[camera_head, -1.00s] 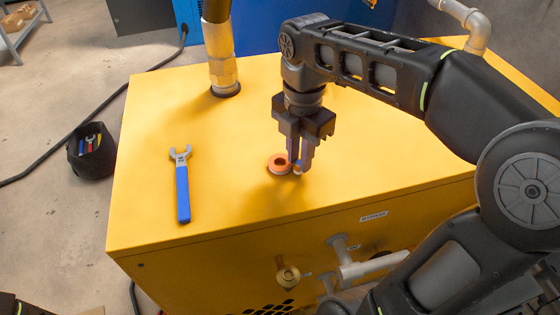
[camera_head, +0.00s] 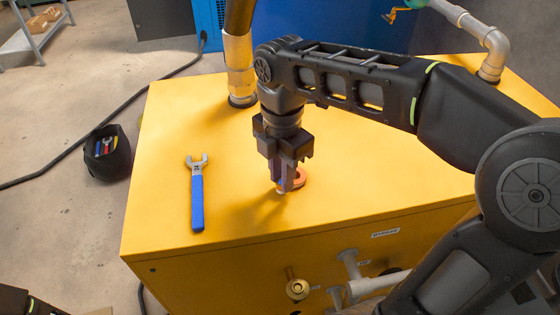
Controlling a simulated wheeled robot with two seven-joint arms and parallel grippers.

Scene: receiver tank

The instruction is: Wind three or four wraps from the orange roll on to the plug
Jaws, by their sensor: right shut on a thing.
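The orange roll (camera_head: 302,178) lies flat on the yellow top of the tank cabinet, partly hidden behind my right gripper. My right gripper (camera_head: 284,186) points down just in front of and to the left of the roll. It is shut on a small pale thing at its fingertips, which looks like the plug (camera_head: 281,191). The fingers cover most of it, and I cannot tell whether it touches the cabinet top or the roll. No wrap of tape can be made out on it. My left gripper is not in view.
A blue-handled wrench (camera_head: 197,205) lies on the yellow cabinet top (camera_head: 165,160) to the left. A vertical pipe (camera_head: 239,68) rises at the back. A brass fitting (camera_head: 297,288) and grey pipes stick out in front. A dark tool bucket (camera_head: 107,155) stands on the floor.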

